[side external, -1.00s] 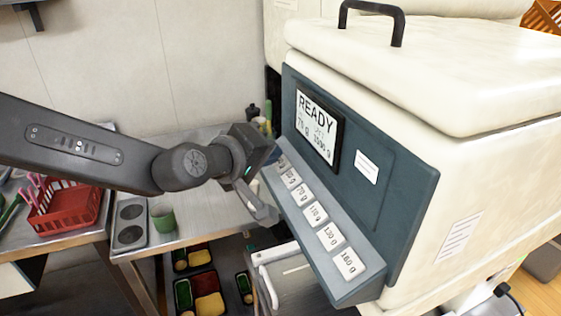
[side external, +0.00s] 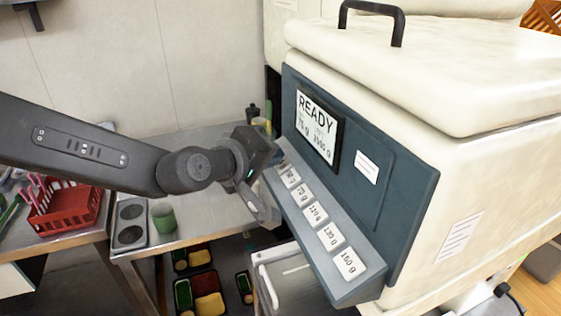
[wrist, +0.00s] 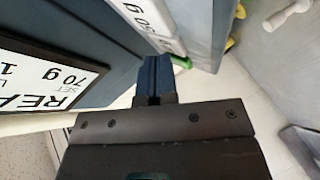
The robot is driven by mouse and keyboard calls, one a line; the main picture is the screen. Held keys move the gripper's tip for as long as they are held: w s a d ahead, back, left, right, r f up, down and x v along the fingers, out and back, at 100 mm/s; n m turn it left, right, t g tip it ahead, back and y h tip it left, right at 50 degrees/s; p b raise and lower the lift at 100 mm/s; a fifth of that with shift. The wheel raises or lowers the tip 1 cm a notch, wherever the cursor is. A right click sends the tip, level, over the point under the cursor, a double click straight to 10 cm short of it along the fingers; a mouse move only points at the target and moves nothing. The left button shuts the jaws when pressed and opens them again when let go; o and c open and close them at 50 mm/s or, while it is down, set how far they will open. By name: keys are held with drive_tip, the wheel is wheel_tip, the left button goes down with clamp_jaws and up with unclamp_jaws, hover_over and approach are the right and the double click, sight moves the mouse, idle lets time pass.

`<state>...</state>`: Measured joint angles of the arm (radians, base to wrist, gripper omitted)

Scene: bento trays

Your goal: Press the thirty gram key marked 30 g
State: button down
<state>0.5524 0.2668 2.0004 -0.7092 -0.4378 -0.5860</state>
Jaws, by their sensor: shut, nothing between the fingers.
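A sloped key panel (side external: 362,291) on the rice machine carries a row of white keys. The readable ones run from the 70 g key (side external: 302,194) to the 160 g key (side external: 349,264). The key marked 30 g cannot be made out; the far end of the row is largely behind my gripper (side external: 264,212). My gripper is shut and empty, close beside the far half of the panel; contact cannot be told. In the wrist view its closed fingers (wrist: 154,80) point toward the panel's end, with a key reading about 50 g (wrist: 146,22) near them.
The display (side external: 317,125) reads READY, and 70 g shows on it in the wrist view. A green cup (side external: 163,218) and a red basket (side external: 68,208) stand at the left. Bento trays (side external: 205,291) lie below. An open drawer-like bin (side external: 290,278) is under the panel.

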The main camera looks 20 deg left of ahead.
idle(0.5)
drive_tip(key=shift+s+a+r, duration=0.25)
drive_tip(key=shift+a+r, duration=0.05)
drive_tip(key=shift+r, duration=0.35)
drive_tip(key=r, duration=0.1)
drive_tip(key=s+a+r, duration=0.1)
drive_tip(key=r, duration=0.2)
drive_tip(key=shift+s+a+r, duration=0.15)
drive_tip(key=shift+s+a, duration=0.2)
drive_tip(key=shift+s, duration=0.05)
idle(0.6)
drive_tip(key=s+a+f+m+g+y, duration=0.1)
drive_tip(key=s+a+f+m+g, duration=0.1)
drive_tip(key=s+a, duration=0.5)
drive_tip(key=s+a+f+m+g+y, duration=0.1)
drive_tip(key=s+a+f+m+g, duration=0.1)
drive_tip(key=s+a, duration=0.5)
drive_tip(key=s+a+f+m+g+y, duration=0.1)
drive_tip(key=s+a+m+g, duration=0.3)
drive_tip(key=s, duration=0.6)
drive_tip(key=a+f+m, duration=0.1)
drive_tip(key=a+m, duration=0.1)
drive_tip(key=a, duration=0.1)
drive_tip(key=shift+s+f+y, duration=0.3)
drive_tip(key=shift+s+f, duration=0.1)
